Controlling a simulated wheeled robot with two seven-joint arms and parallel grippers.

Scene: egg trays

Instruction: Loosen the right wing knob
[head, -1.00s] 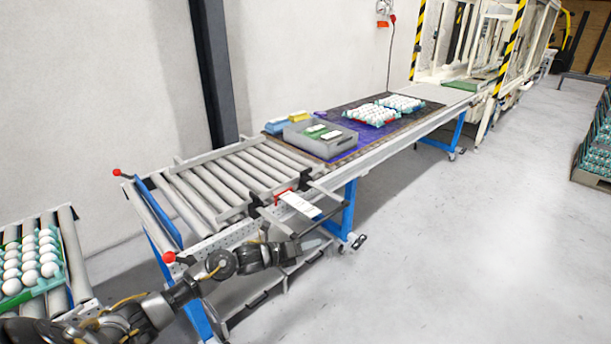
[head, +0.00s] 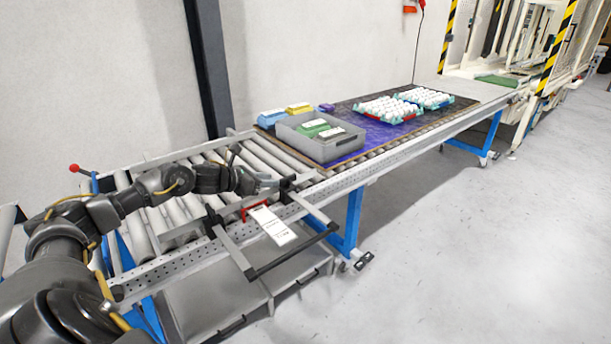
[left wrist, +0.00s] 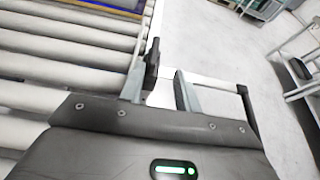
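The right wing knob (head: 287,184) is a small black knob on the rail clamp at the front side of the roller conveyor. It also shows in the left wrist view (left wrist: 152,62), upright between my finger tips and closer to the left finger. My left gripper (head: 270,185) reaches over the rollers from the left, right beside this knob. Its fingers (left wrist: 160,84) are apart in the left wrist view. Whether they touch the knob, I cannot tell. A second black knob (head: 213,219) sits on the clamp further left. My right gripper is not in view.
A white label with a red clip (head: 270,224) hangs on the rail between the clamps. A bracket frame (head: 295,255) sticks out in front. A grey crate (head: 345,147) and egg trays (head: 385,110) stand further along the belt. The floor at right is clear.

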